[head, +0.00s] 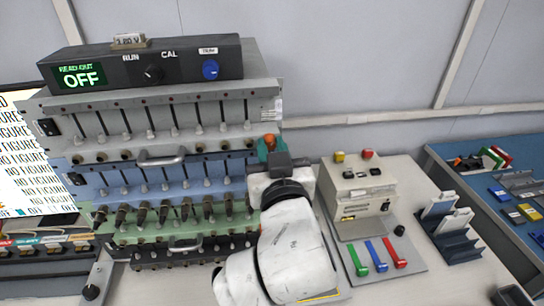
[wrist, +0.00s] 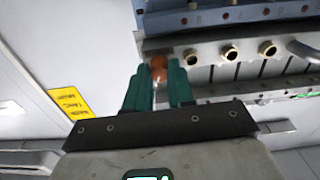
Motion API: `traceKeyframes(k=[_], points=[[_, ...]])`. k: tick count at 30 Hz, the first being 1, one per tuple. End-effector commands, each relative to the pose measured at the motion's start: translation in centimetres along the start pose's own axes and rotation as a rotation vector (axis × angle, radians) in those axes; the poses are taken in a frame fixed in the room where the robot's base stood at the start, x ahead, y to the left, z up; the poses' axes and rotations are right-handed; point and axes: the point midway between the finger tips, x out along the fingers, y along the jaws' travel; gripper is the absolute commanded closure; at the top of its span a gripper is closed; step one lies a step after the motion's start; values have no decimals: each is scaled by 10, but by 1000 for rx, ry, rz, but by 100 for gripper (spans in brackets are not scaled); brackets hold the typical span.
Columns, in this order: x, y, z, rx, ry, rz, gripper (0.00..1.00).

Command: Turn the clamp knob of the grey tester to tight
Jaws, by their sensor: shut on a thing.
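The grey tester (head: 150,118) is the top long unit of the stacked rack, with a row of levers and brass fittings along its front. An orange-brown knob (head: 269,140) is at the right end of its lower edge. My gripper (head: 270,152) reaches up to it from the lower right. In the wrist view the teal fingers of my gripper (wrist: 160,82) are shut on the orange-brown knob (wrist: 158,68), one on each side. The fingers hide part of the knob, and its turn position cannot be read.
A blue unit (head: 95,182) and a green unit (head: 120,237) sit below the grey one. A black box (head: 120,68) on top reads OFF. A beige device (head: 360,190) with coloured levers stands right of my arm. Brass fittings (wrist: 229,53) are close beside my fingers.

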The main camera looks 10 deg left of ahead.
Motion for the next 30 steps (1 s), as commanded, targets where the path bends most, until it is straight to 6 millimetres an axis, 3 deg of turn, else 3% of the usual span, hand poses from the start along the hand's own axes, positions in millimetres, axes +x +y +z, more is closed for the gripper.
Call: traceKeyframes(k=[30], points=[[0,0,4,959,1,-1,100]])
